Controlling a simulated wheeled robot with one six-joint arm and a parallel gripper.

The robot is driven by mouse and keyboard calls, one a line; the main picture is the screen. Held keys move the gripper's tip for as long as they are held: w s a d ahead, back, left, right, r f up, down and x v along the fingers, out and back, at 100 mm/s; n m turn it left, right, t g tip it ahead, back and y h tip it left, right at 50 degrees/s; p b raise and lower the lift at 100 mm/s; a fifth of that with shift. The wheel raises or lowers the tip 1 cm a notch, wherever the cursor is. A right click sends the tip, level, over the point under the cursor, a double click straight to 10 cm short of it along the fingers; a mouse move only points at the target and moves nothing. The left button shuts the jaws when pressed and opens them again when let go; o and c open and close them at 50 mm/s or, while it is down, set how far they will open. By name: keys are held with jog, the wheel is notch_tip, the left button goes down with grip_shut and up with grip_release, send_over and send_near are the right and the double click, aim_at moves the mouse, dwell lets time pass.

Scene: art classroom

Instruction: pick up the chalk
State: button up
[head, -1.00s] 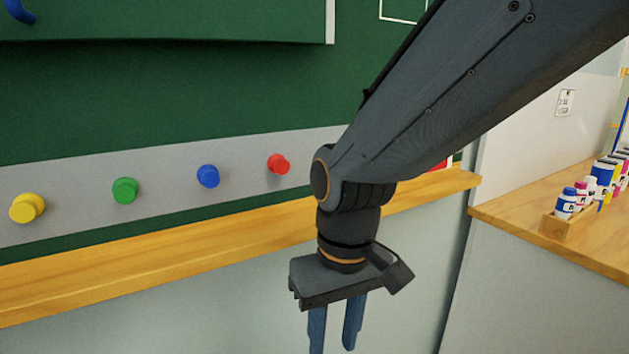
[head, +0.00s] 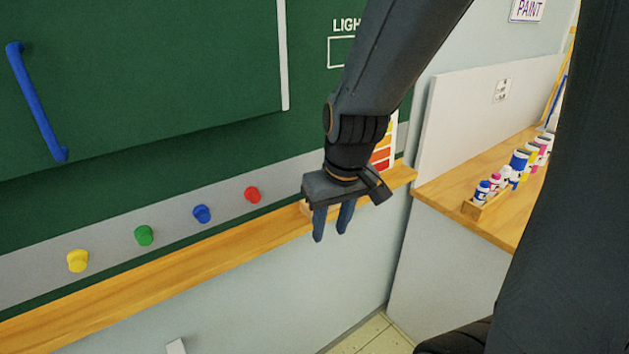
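I cannot make out any chalk in the head view. My gripper (head: 330,236) points down in front of the wooden ledge (head: 150,286) under the green board (head: 150,70). Its two blue-grey fingers are apart with a gap between them, and I see nothing held there. A small light-coloured thing (head: 305,207) shows on the ledge at the left edge of my gripper. It is mostly hidden, and I cannot tell what it is.
Yellow (head: 77,261), green (head: 144,236), blue (head: 202,214) and red (head: 252,195) knobs stick out from the grey strip above the ledge. A coloured card (head: 383,150) stands behind my wrist. Paint bottles (head: 497,182) stand on the counter (head: 440,190) at right.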

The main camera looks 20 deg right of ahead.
jog(key=w+d+r+n+t+y, duration=0.1)
jog(key=w+d+r+n+y, duration=0.1)
jog(key=w+r+n, duration=0.55)
jog(key=shift+m, duration=0.85)
jog(key=shift+w+a+f+p, duration=0.3)
jog(key=shift+w+f+p, duration=0.1)
jog(key=shift+w+f, duration=0.55)
jog(key=shift+w+a+f+p, duration=0.35)
jog(key=shift+w+f, duration=0.25)
jog(key=shift+f, duration=0.5)
jog(key=shift+w+a+f+p, duration=0.25)
jog(key=shift+w+f+p, duration=0.15)
jog(key=shift+w+f, duration=0.55)
jog(key=shift+s+f, duration=0.1)
jog(key=shift+s, duration=0.05)
grip_shut()
